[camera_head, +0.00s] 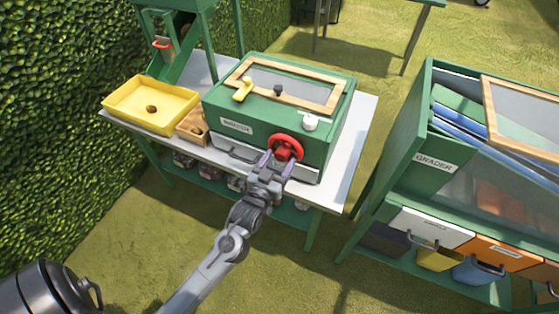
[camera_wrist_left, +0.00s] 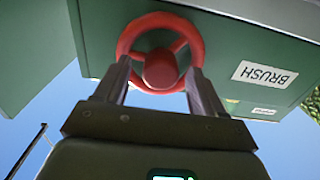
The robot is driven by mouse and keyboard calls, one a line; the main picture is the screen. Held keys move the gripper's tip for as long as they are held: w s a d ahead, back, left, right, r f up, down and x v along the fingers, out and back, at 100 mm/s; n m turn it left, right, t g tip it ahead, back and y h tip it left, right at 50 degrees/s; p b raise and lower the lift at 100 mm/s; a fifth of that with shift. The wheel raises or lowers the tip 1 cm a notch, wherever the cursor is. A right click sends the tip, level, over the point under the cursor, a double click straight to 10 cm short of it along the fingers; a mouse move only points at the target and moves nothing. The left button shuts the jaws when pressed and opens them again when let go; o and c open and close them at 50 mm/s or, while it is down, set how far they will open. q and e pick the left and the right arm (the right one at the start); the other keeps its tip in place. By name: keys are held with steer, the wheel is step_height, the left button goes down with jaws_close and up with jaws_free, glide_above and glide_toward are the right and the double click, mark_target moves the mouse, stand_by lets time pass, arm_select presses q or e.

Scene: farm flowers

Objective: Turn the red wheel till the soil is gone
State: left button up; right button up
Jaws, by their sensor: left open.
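The red wheel (camera_head: 286,148) is on the front of a green box machine (camera_head: 262,135) that stands on a white-topped table. My left gripper (camera_head: 277,163) is open at the wheel, its fingers reaching up to the lower part of the rim. In the left wrist view the red wheel (camera_wrist_left: 160,55) shows its hub and spokes, and the two fingers of my left gripper (camera_wrist_left: 160,80) stand apart, one at each side of the wheel. Contact cannot be told. No soil can be made out; the machine's inside is seen only dimly through its wood-framed window (camera_head: 305,88). My right gripper is not in view.
A yellow tray (camera_head: 150,105) with a brown lump and a small wooden box (camera_head: 192,127) stand left of the machine. A green grader (camera_head: 480,180) with drawers stands at right.

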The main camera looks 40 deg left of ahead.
arm_select(q)
steer(key=shift+w+a, duration=0.25)
steer(key=shift+w, duration=0.1)
